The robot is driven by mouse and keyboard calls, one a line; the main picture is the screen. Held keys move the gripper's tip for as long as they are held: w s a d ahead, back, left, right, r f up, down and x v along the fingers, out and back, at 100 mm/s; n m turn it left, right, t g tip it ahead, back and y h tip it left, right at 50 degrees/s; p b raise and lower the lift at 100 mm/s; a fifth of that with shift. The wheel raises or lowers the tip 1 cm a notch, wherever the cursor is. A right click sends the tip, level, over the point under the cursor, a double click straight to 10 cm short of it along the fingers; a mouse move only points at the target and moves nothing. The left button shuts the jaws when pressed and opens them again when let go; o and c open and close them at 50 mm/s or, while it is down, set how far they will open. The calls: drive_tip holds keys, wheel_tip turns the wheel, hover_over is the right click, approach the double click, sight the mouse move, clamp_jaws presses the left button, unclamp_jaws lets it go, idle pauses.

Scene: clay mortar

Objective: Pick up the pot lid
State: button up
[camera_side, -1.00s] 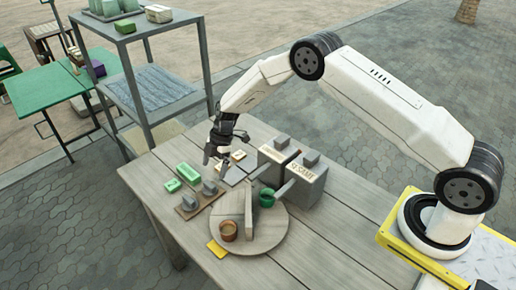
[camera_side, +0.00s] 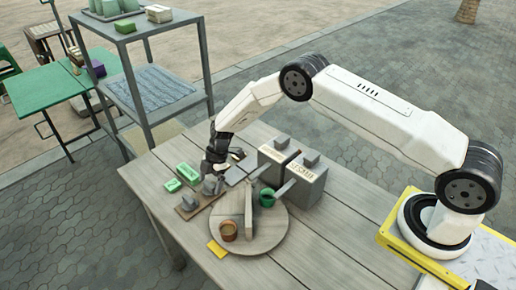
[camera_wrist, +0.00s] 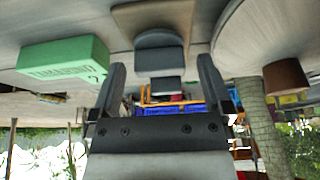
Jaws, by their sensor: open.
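My gripper (camera_side: 210,168) is low over the left part of the wooden table, by a small brown board (camera_side: 188,207) that bears grey pieces. In the wrist view my gripper (camera_wrist: 162,68) is open, with one dark finger on each side. A grey rounded piece (camera_wrist: 160,58) shows between the fingers, at the brown board (camera_wrist: 182,18); it looks like the pot lid, but I cannot be sure. I cannot tell whether the fingers touch it. In the side view a grey piece (camera_side: 210,187) stands just below my gripper, partly hidden.
Green boxes (camera_side: 187,173) lie left of my gripper; one green box (camera_wrist: 65,60) shows large in the wrist view. A round board (camera_side: 270,238) holds a brown cup (camera_side: 228,231) and a grey slab. A green cup (camera_side: 267,197) and grey lidded boxes (camera_side: 306,182) stand right.

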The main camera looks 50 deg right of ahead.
drive_tip(key=shift+x, duration=0.95)
drive_tip(key=c, duration=1.2)
